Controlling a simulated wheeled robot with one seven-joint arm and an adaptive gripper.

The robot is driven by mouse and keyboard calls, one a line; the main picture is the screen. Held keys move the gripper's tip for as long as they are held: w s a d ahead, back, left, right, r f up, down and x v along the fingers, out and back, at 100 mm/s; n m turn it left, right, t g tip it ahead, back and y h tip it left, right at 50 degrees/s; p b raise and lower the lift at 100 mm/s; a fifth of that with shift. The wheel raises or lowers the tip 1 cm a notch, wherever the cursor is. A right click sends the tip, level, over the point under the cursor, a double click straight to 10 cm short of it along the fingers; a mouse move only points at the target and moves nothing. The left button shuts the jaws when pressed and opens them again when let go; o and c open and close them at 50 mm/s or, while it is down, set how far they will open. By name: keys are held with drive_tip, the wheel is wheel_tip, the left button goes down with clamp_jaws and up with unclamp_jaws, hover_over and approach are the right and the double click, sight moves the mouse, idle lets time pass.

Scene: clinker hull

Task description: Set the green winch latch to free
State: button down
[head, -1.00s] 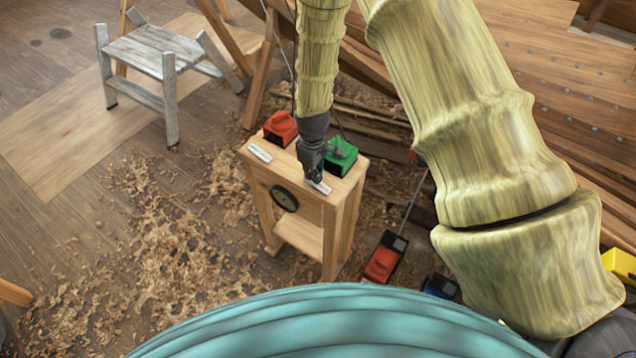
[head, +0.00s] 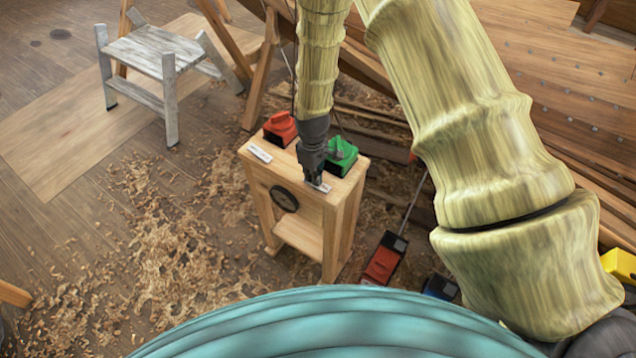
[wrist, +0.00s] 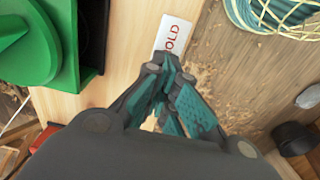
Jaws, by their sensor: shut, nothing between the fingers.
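The green winch latch (head: 341,156) sits on top of a small wooden stand (head: 328,216), at its right side in the head view. In the wrist view the green latch (wrist: 38,45) fills the upper left, with a raised round part and a dark side. My gripper (head: 316,180) points down in front of the latch, close beside it. In the wrist view my gripper (wrist: 165,75) is shut and empty, its fingertips at a white label (wrist: 173,37) on the wood. The label's visible letters read "OLD".
A red latch (head: 280,128) sits on the stand's left side, with a white label (head: 260,153) before it. A dark round dial (head: 284,198) is on the stand's front. A red-and-black device (head: 385,259) lies on the floor at right. A grey step stool (head: 150,52) stands at upper left.

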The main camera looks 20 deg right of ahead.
drive_tip(key=shift+r, duration=0.1)
drive_tip(key=shift+r+p, duration=2.1)
drive_tip(key=shift+r, duration=1.25)
drive_tip(key=s+d+f+m, duration=0.1)
drive_tip(key=s+f+m, duration=0.1)
drive_tip(key=s+f, duration=0.45)
drive_tip(key=s+d+f+m, duration=0.1)
drive_tip(key=s+f, duration=0.3)
drive_tip(key=s, duration=0.6)
drive_tip(key=s+d+f+m, duration=0.1)
drive_tip(key=s+f+m, duration=0.15)
drive_tip(key=s, duration=0.75)
drive_tip(key=s+d+f+m, duration=0.1)
drive_tip(key=s+m, duration=0.2)
drive_tip(key=s, duration=0.7)
wheel_tip(320, 180, down, 9)
drive_tip(key=b, duration=1)
drive_tip(key=shift+a+f, duration=0.15)
drive_tip(key=shift+a, duration=0.1)
drive_tip(key=shift+n, duration=0.25)
